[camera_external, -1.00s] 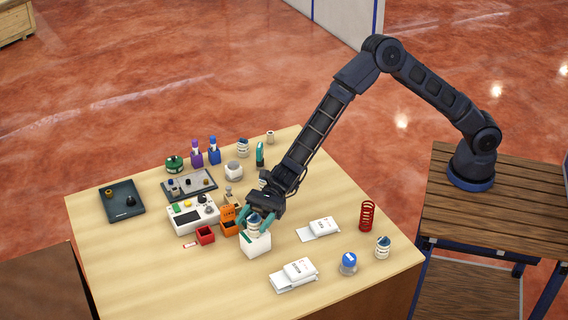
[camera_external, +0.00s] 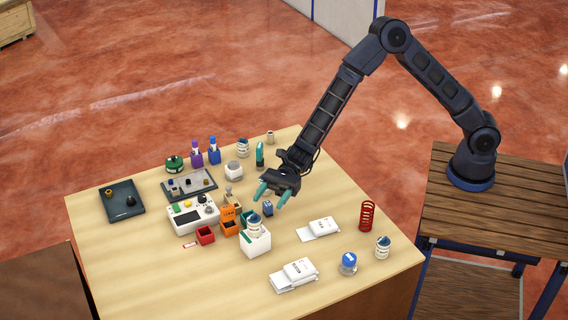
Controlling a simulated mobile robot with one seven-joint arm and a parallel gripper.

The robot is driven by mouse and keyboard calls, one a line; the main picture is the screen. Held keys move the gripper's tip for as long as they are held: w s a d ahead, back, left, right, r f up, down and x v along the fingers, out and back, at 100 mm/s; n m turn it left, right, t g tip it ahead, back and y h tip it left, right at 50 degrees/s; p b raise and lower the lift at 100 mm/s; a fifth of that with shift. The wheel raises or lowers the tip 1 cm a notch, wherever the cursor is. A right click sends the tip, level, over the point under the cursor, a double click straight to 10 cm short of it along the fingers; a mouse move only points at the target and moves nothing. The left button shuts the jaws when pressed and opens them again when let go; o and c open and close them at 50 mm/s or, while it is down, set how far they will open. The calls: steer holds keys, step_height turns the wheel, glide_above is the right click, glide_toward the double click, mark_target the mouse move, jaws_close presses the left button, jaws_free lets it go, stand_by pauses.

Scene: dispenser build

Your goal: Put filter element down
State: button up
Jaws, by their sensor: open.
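A white and blue striped cylinder, which looks like the filter element (camera_external: 254,222), stands in the top of a white box (camera_external: 256,244) on the table. Its lower part is hidden inside the box. My gripper (camera_external: 271,197) is open and empty, above and slightly right of the cylinder and apart from it. Its two teal fingers are spread and point down to the left.
Orange (camera_external: 229,228) and red (camera_external: 205,236) bins and a white device (camera_external: 193,214) stand left of the box. A small blue object (camera_external: 268,208) is behind it. White packets (camera_external: 296,275) and a red spring (camera_external: 367,216) are to the right. The table's left front is clear.

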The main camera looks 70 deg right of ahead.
steer(key=s+d+r+n+g+h, duration=0.1)
steer(key=s+d+r+n+h, duration=0.1)
steer(key=s+d+r+n, duration=0.45)
steer(key=s+d+r+n+g+h, duration=0.1)
steer(key=s+d+r+n+h, duration=0.2)
steer(key=d, duration=0.6)
steer(key=s+d+r+n+g+h, duration=0.1)
steer(key=s+d+r+n+h, duration=0.15)
steer(key=s+d+r, duration=0.35)
steer(key=s+d+n+t+h, duration=0.1)
steer(key=s+d+n+h, duration=0.1)
steer(key=s+d, duration=0.6)
steer(key=s+d+n+t+h, duration=0.2)
steer(key=s+d+h, duration=0.3)
steer(key=d, duration=1.1)
steer(key=s+d+n+t+h, duration=0.2)
steer(key=s+d+n+h, duration=0.1)
steer(key=s+d, duration=0.7)
steer(key=shift+s+d+r, duration=0.35)
steer(key=shift+d, duration=0.75)
